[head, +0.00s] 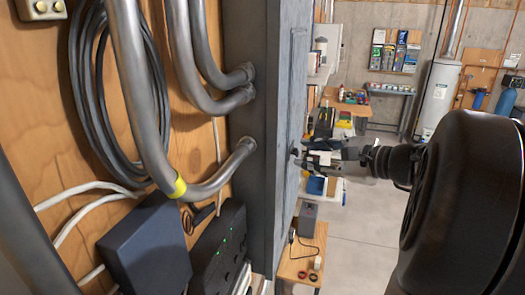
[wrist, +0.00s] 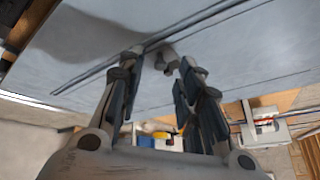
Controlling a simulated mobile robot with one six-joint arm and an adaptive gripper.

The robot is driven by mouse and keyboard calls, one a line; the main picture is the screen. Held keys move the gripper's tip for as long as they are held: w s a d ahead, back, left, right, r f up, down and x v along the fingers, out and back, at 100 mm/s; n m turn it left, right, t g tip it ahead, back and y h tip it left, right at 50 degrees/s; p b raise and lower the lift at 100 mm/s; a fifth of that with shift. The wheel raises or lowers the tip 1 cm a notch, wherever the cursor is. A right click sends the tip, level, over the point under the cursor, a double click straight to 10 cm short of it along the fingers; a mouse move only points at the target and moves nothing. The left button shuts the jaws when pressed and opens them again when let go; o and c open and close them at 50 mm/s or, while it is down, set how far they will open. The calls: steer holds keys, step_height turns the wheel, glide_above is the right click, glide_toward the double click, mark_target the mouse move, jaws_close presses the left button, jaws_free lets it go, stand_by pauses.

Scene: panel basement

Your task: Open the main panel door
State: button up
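The main panel is a tall grey metal box (head: 258,130), seen nearly edge-on in the head view. Its door (head: 292,95) lies flat along the box's right-hand face and looks shut. In the wrist view the grey door surface (wrist: 105,30) fills the upper part, with dark seam lines across it. A small latch or knob (wrist: 168,55) stands out from it, and shows as a small dark bump in the head view (head: 295,152). My gripper (head: 309,158) is at the latch; its fingers (wrist: 162,66) are apart, one on each side. I cannot tell whether they touch it.
Thick grey conduits (head: 150,110) enter the box's left side. A small wooden table (head: 303,255) with objects stands low beyond the panel. A cluttered workbench (head: 330,185) stands behind my gripper. Open concrete floor (head: 360,255) lies right of the panel.

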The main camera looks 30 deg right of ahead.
steer(key=shift+x, duration=1.15)
steer(key=shift+c, duration=0.5)
jaws_close()
